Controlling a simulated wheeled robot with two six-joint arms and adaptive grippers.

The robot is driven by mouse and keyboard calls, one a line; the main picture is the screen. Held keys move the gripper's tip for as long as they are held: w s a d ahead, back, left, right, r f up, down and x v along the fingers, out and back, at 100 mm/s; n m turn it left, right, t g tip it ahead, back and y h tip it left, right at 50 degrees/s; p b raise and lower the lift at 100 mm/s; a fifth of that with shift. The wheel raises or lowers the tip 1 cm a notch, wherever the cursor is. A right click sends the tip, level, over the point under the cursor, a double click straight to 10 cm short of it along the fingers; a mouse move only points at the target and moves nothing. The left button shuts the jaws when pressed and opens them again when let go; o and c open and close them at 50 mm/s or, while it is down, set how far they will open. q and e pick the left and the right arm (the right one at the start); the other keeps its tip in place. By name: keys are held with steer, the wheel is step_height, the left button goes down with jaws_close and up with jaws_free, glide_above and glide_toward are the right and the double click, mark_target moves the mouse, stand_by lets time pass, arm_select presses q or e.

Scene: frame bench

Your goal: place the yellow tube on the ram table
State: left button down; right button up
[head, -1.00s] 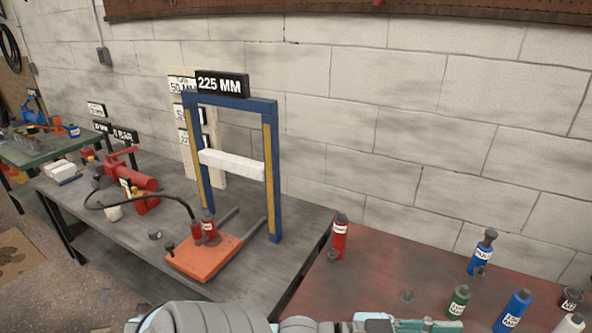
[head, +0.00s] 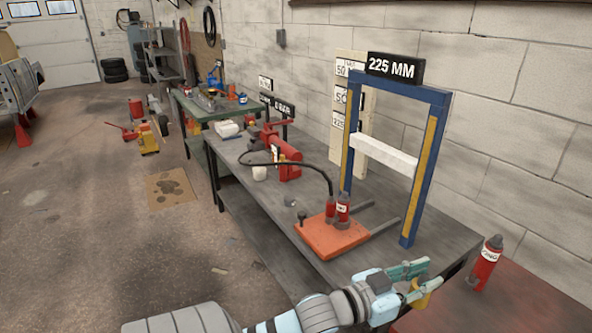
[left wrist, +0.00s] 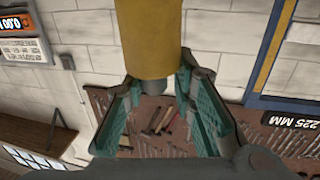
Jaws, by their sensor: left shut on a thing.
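My left gripper (head: 422,282) is shut on the yellow tube (head: 424,296), near the front right corner of the grey bench. In the left wrist view the yellow tube (left wrist: 150,40) stands between the green fingers (left wrist: 155,85); its far end is out of frame. An orange plate (head: 325,241), perhaps the ram table, lies on the grey bench with two small red cylinders on it. It is up and left of the gripper, and the tube is apart from it. My right gripper is not in view.
A blue frame (head: 434,152) with a white crossbar (head: 384,154) and a 225 MM sign (head: 390,68) stands behind the plate. A black hose (head: 318,166) runs from a red pump (head: 285,165). A red bottle (head: 485,263) stands on the reddish table (head: 505,305) at right.

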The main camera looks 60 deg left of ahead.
arm_select(q)
steer(key=w+a+f+n+g+y+b, duration=0.1)
steer(key=w+a+f+n+y+b, duration=0.1)
steer(key=w+a+n+y+b, duration=0.45)
steer(key=w+a+f+n+g+y+b, duration=0.15)
steer(key=w+a+y, duration=0.35)
steer(key=a, duration=0.5)
steer(key=shift+t+y, duration=0.25)
steer(key=f+b, duration=0.3)
steer(key=f, duration=0.3)
steer(key=s+f+b, duration=0.1)
steer(key=f+b, duration=0.2)
steer(key=f, duration=0.4)
steer(key=f+b, duration=0.3)
steer(key=f, duration=0.3)
steer(key=shift+s+d+f, duration=0.2)
steer(key=shift+s+f, duration=0.1)
steer(key=shift+f, duration=0.25)
steer(key=shift+r, duration=0.15)
steer(key=c, duration=1.3)
jaws_free()
steer(key=shift+c, duration=0.2)
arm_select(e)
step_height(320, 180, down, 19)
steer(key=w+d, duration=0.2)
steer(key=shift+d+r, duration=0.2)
